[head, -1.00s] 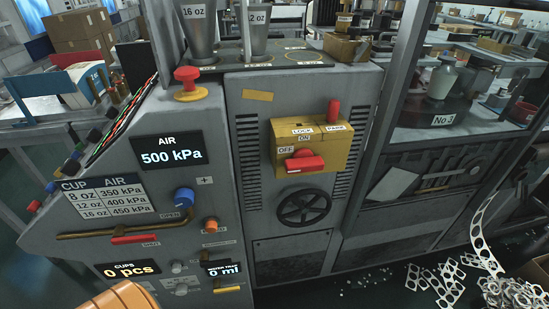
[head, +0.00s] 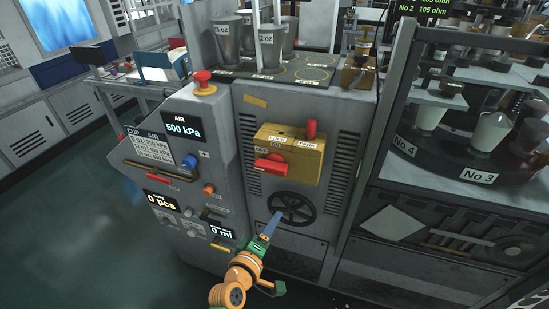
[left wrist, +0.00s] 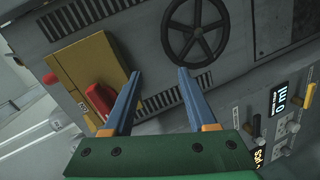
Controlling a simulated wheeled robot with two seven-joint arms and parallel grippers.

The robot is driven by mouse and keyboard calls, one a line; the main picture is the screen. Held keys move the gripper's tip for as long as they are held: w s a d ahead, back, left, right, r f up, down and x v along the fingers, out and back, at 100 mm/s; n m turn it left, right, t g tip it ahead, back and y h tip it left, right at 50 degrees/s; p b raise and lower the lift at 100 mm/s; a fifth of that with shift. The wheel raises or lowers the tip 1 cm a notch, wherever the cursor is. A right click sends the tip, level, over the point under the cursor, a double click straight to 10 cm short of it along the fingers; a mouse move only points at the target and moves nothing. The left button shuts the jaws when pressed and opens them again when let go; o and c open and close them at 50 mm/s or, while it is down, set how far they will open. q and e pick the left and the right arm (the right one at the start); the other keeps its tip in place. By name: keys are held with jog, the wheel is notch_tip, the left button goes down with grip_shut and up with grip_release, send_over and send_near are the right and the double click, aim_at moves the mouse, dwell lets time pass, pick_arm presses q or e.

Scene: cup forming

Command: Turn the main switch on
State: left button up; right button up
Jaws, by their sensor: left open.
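The main switch is a yellow box (head: 298,150) on the grey machine front, with a red handle (head: 270,165) lying roughly level at its lower left. A red peg (head: 311,129) stands by the PARK label on top. In the left wrist view the box (left wrist: 82,70) is at left and the red handle (left wrist: 100,100) is beside the left finger. My left gripper (head: 276,220) is open and empty, below the box and in front of the black handwheel (head: 292,207); its fingers also show in the left wrist view (left wrist: 160,73). My right gripper is not in view.
The black handwheel is just below the switch. Left of it is a panel with a 500 kPa display (head: 184,126), a blue knob (head: 189,161) and a red mushroom button (head: 203,78). A framed station with cups (head: 490,133) stands at right. The floor at left is clear.

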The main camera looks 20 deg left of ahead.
aim_at(270, 171)
pick_arm(q)
jog(key=w+a+r+n+t, duration=0.1)
jog(key=r, duration=0.2)
jog(key=w+a+r+n+t, duration=0.1)
jog(key=r, duration=0.3)
jog(key=w+a+r+n+y+p, duration=0.1)
jog(key=r, duration=0.3)
jog(key=shift+w+a+r+n+t, duration=0.25)
jog(key=shift+w+a+n+t, duration=0.05)
jog(key=shift+w+n+t, duration=0.1)
jog(key=w, duration=0.4)
jog(key=shift+w+d+f, duration=0.2)
jog(key=shift+w+d, duration=0.05)
jog(key=shift+d, duration=0.1)
jog(key=shift+a, duration=0.1)
jog(key=shift+s, duration=0.1)
jog(key=shift+c, duration=0.2)
grip_shut()
